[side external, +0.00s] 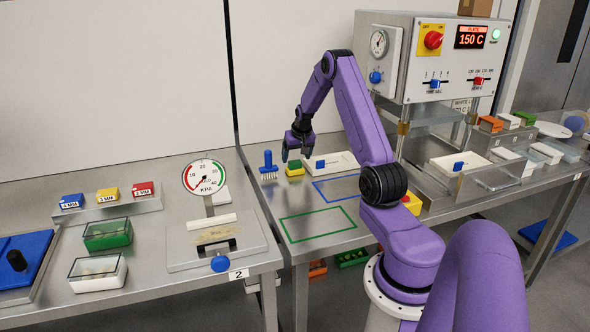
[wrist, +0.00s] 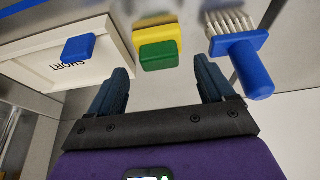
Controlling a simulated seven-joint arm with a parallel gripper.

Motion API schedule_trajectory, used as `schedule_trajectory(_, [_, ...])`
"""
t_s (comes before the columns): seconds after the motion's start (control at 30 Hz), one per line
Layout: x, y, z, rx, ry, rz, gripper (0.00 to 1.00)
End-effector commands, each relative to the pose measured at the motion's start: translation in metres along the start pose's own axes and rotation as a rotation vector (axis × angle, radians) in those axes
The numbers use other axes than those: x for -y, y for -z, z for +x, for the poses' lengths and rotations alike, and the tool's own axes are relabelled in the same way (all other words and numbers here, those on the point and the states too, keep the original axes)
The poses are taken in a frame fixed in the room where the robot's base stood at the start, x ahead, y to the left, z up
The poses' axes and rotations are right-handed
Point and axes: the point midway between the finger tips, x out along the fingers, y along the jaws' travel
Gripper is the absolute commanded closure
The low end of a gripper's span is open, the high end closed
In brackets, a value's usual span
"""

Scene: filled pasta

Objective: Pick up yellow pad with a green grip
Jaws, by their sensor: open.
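The yellow pad (side external: 293,173) with its green grip (side external: 295,165) sits on the steel table near the back wall. In the wrist view the yellow pad (wrist: 156,33) and green grip (wrist: 158,56) lie ahead of my fingers, roughly centred between them. My gripper (side external: 298,152) is just above and beside the pad in the side view. In the wrist view my gripper (wrist: 166,82) has its two dark fingers wide apart, with nothing between them. I cannot tell the exact height of the fingers above the pad.
A blue-handled brush (side external: 268,168) stands just left of the pad. A white tray marked SHORT, with a blue knob (wrist: 78,48), is close on the other side. Green (side external: 317,224) and blue outlines mark bare table in front. A grey control box (side external: 420,62) stands right.

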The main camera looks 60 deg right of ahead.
Motion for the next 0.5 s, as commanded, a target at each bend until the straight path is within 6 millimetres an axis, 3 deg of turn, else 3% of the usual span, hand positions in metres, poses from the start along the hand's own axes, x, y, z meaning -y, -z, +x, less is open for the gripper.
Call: schedule_trajectory(0.5, [0.0, -0.002, 0.05, 0.002, 0.0, -0.002, 0.18])
